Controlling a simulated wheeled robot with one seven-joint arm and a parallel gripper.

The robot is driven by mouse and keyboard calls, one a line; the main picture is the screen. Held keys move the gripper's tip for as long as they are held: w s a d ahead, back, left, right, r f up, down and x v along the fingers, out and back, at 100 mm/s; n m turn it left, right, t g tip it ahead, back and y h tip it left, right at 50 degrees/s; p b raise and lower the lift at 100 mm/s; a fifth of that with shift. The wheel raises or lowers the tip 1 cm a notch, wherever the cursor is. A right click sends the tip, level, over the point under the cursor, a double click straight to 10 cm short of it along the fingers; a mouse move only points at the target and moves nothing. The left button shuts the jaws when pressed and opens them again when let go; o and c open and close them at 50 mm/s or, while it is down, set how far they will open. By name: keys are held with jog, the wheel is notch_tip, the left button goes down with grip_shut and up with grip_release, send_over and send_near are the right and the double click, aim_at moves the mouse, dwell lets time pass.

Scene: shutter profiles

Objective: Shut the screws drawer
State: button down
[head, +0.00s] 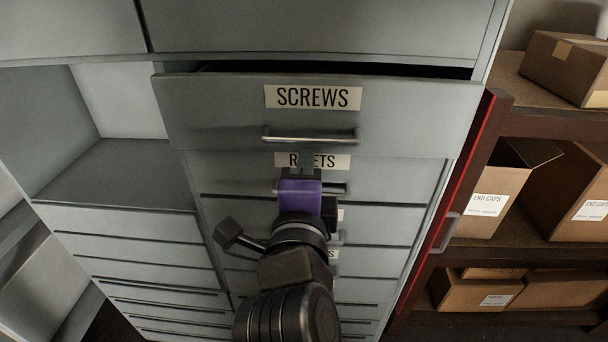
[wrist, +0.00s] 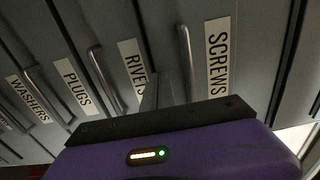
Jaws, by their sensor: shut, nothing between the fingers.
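The screws drawer (head: 210,120) is a grey metal front with a SCREWS label and a bar handle (head: 310,136). It stands out from the cabinet, and a dark gap shows along its top edge. In the wrist view, the screws drawer's label (wrist: 218,58) and handle (wrist: 187,62) are at the upper right. My gripper (head: 306,158) is shut and empty, just below the screws handle in the picture and in front of the rivets label. Its fingertips (wrist: 158,92) show between the rivets and screws labels. I cannot tell whether they touch the handle.
The rivets drawer (head: 225,180) and several lower drawers are below. An open grey compartment (head: 110,170) is at the left. At the right are a red-edged dark upright (head: 472,160) and shelves with cardboard boxes (head: 490,195).

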jog(key=shift+w, duration=0.4)
jog(key=shift+w, duration=0.1)
jog(key=w+b, duration=0.1)
jog(key=w, duration=0.2)
jog(key=shift+w+f+b, duration=0.15)
jog(key=shift+w+b, duration=0.1)
jog(key=shift+b, duration=0.15)
jog(key=shift+w+d, duration=0.1)
jog(key=shift+w, duration=0.25)
jog(key=shift+w+r, duration=0.1)
jog(key=shift+r, duration=0.2)
jog(key=shift+d+r, duration=0.1)
